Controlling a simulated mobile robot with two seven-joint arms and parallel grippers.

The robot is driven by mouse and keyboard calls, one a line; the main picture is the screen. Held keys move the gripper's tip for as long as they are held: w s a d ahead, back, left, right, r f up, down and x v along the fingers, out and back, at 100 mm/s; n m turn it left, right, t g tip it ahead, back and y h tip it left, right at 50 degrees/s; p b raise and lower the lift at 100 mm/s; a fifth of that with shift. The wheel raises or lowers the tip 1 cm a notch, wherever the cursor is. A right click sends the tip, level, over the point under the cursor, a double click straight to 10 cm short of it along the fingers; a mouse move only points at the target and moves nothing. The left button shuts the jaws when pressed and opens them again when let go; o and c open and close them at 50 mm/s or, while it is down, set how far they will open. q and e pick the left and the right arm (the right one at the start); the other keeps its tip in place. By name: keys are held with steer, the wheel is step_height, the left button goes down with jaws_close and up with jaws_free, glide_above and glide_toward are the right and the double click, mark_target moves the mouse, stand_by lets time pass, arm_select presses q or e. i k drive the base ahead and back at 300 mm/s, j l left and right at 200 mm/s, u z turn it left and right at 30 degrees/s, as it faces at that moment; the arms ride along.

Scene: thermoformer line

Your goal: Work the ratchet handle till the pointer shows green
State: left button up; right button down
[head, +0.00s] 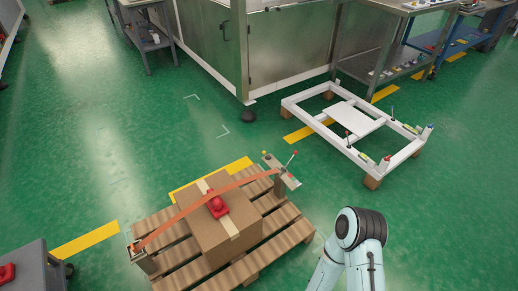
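An orange strap (240,184) runs over a cardboard box (232,228) on a wooden pallet (292,232). At the strap's upper right end is a small ratchet unit (283,174) on a post. Its thin handle (291,159) with a red tip slants up to the right. A small plate with a reddish mark (265,155) sits at its left; the pointer and its colour are too small to tell. A pale blue and black arm link of mine shows at the lower right, well apart from the ratchet. Neither of my grippers is in view.
A red piece (216,206) sits under the strap on the box. A strap anchor (137,247) stands at the pallet's left. A white frame on wooden blocks (350,125) lies to the upper right. A grey cart (30,271) is lower left. Green floor around the pallet is clear.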

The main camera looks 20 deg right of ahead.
mark_target(296, 152)
steer(key=i+l+u, duration=0.1)
steer(key=l+u, duration=0.7)
steer(key=l, duration=0.7)
steer(key=k+l+u, duration=0.15)
steer(key=l, duration=0.55)
steer(key=i, duration=0.05)
